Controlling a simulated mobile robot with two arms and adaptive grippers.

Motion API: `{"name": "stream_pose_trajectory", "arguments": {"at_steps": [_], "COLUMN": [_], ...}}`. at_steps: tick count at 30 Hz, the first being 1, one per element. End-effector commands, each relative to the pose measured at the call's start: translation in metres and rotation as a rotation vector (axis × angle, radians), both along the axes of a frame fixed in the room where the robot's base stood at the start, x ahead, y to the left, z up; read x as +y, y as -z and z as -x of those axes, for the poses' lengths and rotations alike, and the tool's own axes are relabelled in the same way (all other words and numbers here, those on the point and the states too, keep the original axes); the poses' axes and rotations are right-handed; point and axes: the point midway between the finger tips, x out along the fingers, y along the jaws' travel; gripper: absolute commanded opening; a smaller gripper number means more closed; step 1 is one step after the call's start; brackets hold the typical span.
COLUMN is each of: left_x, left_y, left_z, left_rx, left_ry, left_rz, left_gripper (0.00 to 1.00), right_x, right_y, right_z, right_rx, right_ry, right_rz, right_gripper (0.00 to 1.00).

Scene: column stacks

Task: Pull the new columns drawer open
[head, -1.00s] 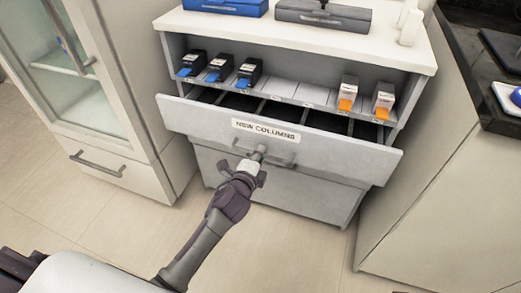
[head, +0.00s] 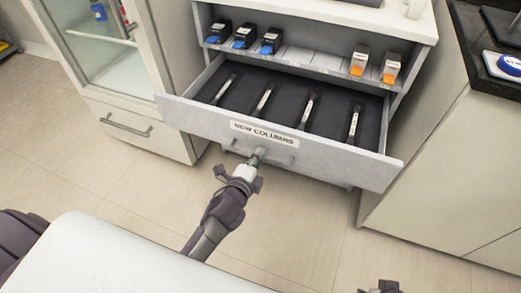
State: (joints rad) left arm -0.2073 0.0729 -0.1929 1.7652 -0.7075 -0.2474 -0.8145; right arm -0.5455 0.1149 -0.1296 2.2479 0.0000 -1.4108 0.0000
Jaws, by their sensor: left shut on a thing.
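The grey drawer (head: 330,163) labelled "NEW COLUMNS" (head: 264,133) stands well out from its cabinet. Its dark interior (head: 285,99) shows several slim columns with pale labels, such as one at the right (head: 353,124), lying spaced apart. My left gripper (head: 256,158) is shut on the drawer's bar handle (head: 281,157), near the middle of the front. A dark part of my right arm (head: 381,288) shows at the bottom edge; its fingers cannot be made out.
Above the drawer, a shelf (head: 318,63) holds black-and-blue boxes (head: 243,36) at left and white-and-orange boxes (head: 391,69) at right. A glass-door cabinet (head: 100,60) stands left, a dark-topped counter (head: 470,130) right. The tiled floor in front is clear.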

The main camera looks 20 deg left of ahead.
Motion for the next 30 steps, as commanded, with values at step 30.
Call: {"name": "stream_pose_trajectory", "arguments": {"at_steps": [30], "left_x": [0.0004], "left_y": [-0.0007], "left_z": [0.0069], "left_rx": [0.000], "left_ry": [0.000], "left_rz": [-0.001], "left_gripper": [0.37], "right_x": [0.0008], "right_y": [0.0037], "right_z": [-0.0013], "right_rx": [0.000], "right_ry": [-0.002], "right_rz": [-0.002], "right_gripper": [0.40]}}
